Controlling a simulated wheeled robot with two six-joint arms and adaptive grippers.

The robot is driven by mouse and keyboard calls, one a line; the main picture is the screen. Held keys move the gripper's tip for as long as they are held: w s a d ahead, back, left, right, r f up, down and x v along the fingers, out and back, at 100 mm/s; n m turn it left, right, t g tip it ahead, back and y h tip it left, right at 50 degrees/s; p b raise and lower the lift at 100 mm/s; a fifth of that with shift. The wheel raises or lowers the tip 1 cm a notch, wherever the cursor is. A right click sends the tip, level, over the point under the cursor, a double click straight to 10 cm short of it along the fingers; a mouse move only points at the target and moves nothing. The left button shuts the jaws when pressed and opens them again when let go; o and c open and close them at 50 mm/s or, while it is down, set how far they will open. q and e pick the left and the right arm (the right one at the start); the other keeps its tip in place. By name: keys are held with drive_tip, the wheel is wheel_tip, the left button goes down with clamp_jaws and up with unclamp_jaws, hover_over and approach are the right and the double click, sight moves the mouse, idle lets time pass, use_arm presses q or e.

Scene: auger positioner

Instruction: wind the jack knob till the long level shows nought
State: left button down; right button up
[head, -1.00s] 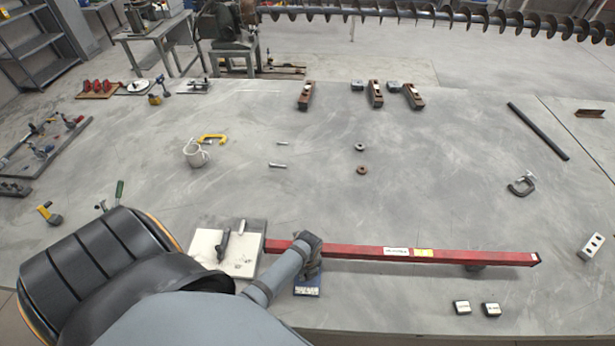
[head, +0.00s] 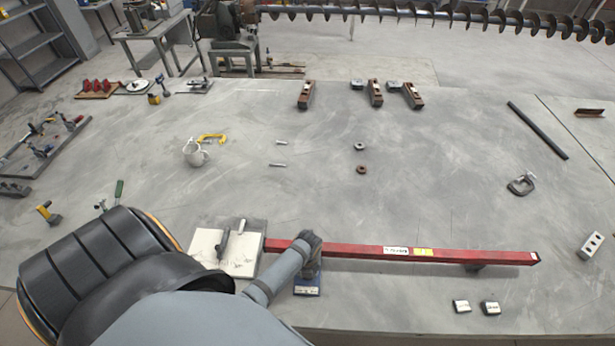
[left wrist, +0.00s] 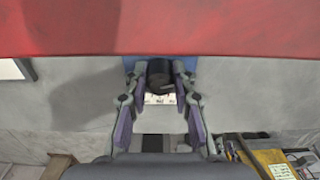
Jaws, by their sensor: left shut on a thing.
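The long red level (head: 460,256) lies across the front of the table in the head view, with a white and a yellow label. Its red face fills the top of the left wrist view (left wrist: 160,28). Its reading is too small to tell. The blue jack (head: 307,291) stands at the level's left part, mostly hidden by my wrist. Its black knob (left wrist: 160,74) shows in the left wrist view, above a white marked plate. My left gripper (left wrist: 160,84) is shut on the knob, one finger on each side. My right gripper is not in view.
A dark support (head: 476,268) sits under the level's right part. A pale board (head: 205,246) with tools lies left of the jack.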

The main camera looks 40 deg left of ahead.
use_arm(q)
drive_tip(key=shift+w, duration=0.1)
drive_tip(key=c, duration=1.1)
unclamp_jaws()
drive_tip(key=shift+r, duration=0.1)
wheel_tip(320, 180, up, 12)
